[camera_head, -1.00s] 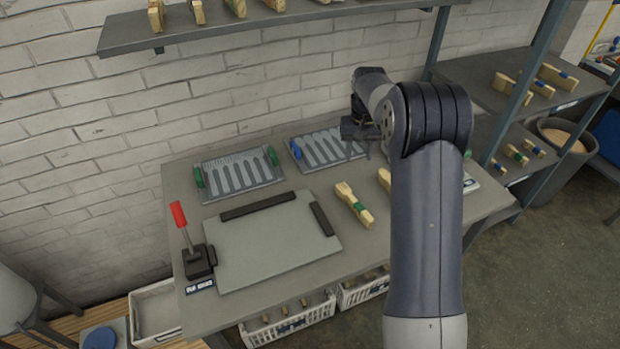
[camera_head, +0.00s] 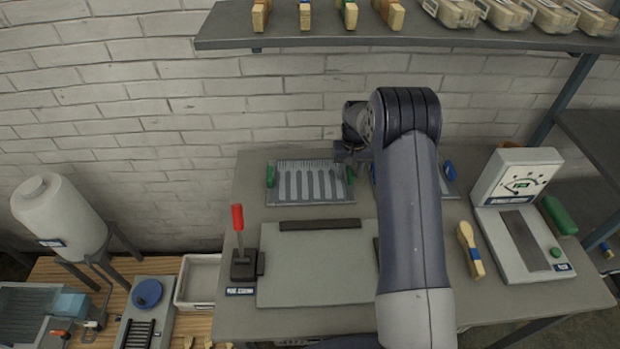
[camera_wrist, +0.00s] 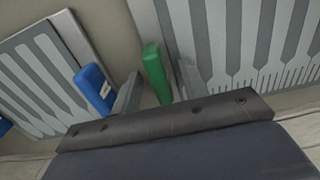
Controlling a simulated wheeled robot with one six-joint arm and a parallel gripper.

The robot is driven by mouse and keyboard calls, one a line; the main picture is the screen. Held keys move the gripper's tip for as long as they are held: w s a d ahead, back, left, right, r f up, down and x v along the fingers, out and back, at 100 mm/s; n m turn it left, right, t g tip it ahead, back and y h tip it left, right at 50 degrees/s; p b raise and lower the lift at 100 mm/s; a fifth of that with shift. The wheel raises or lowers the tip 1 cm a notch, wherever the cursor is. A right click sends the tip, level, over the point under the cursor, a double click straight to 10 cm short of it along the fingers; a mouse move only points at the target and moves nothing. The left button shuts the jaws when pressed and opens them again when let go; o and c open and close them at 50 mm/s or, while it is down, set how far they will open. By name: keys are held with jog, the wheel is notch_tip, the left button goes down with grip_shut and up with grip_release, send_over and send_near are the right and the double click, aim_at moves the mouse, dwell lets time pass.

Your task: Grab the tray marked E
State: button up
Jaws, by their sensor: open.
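A grey slotted tray (camera_head: 311,184) with green end handles lies at the back of the bench; it also shows at right in the wrist view (camera_wrist: 255,50). Its near green handle (camera_wrist: 154,72) appears between the two fingers of my open gripper (camera_wrist: 158,78), with no clear contact. In the head view my gripper (camera_head: 350,155) is at this tray's right end. A second slotted tray with blue handles (camera_head: 449,171) is mostly hidden behind my arm; its blue handle (camera_wrist: 94,88) is just left of my left finger. I cannot read a letter E on either tray.
A grey plate (camera_head: 315,265) and a red-handled lever (camera_head: 239,235) stand in front. A wooden spoon blank (camera_head: 470,248) and a dial gauge (camera_head: 520,185) are at right. A shelf (camera_head: 300,35) overhangs the back; a brick wall is behind the bench.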

jog(key=shift+c, duration=0.5)
grip_shut()
